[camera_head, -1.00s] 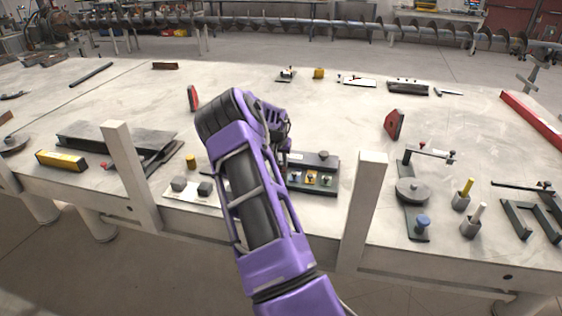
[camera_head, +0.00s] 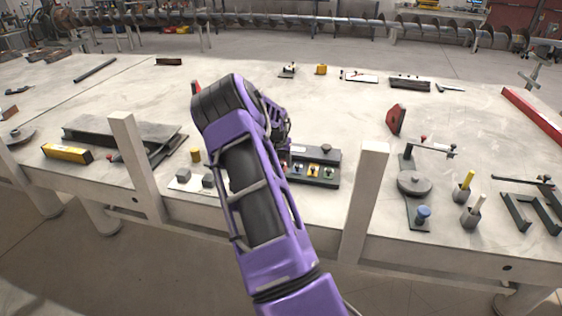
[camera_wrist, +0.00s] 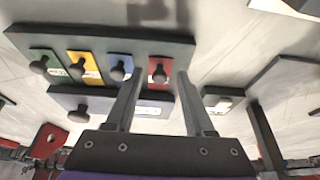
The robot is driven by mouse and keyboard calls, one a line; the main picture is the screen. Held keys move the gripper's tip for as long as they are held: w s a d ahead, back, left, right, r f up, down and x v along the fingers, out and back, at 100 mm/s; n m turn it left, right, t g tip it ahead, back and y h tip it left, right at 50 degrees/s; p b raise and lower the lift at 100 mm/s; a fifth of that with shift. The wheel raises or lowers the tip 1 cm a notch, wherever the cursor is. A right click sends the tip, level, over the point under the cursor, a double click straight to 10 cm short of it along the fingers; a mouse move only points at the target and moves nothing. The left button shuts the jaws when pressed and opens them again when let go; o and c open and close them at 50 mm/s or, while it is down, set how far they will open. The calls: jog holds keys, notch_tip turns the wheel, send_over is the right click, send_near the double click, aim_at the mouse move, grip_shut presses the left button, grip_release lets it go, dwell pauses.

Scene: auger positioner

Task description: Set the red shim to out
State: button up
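The red shim (camera_wrist: 158,63) sits in its slot at the right end of a row in a dark holder (camera_wrist: 115,38) in the wrist view, with a dark round knob (camera_wrist: 159,76) on it. Blue (camera_wrist: 121,62), yellow (camera_wrist: 88,60) and green (camera_wrist: 45,56) shims with similar knobs lie beside it. My gripper (camera_wrist: 159,80) is open, its fingertips on either side of the red shim's knob in the picture; nothing shows between them as gripped. Whether they touch the knob I cannot tell.
A plate with two grey blocks (camera_head: 182,175) lies left of my arm. A red triangular block (camera_head: 396,120) stands to the right. Two pale posts (camera_head: 133,150) (camera_head: 365,200) rise at the table's front edge. The table's middle (camera_head: 330,105) is largely clear.

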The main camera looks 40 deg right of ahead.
jog(key=p+v, duration=0.1)
jog(key=v, duration=1.6)
jog(key=shift+r, duration=0.15)
jog(key=shift+s+a, duration=0.1)
